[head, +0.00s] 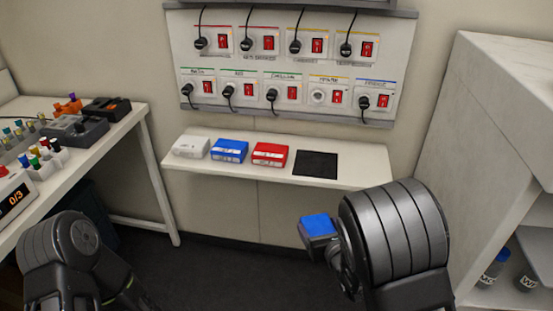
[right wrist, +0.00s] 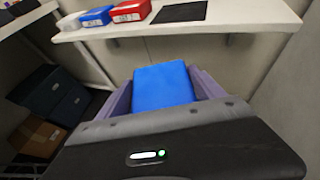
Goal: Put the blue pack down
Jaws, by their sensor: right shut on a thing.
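A blue pack (right wrist: 163,88) is held between the two purple fingers of my right gripper (right wrist: 165,92) in the right wrist view. In the head view the same blue pack (head: 318,226) is in the air, in front of and below the shelf. My right gripper (head: 330,240) is mostly hidden there behind my right wrist. A white shelf (head: 350,178) on the wall carries a white pack (head: 191,147), another blue pack (head: 230,150), a red pack (head: 270,154) and a flat black square (head: 316,164). Nothing lies on the black square. My left arm shows at lower left, but its gripper does not.
A panel (head: 285,68) with red switches and plugged black cables hangs above the shelf. A table (head: 125,125) with coloured-cap items stands at left. A white cabinet (head: 490,130) with bottles stands at right. The shelf's right end is bare.

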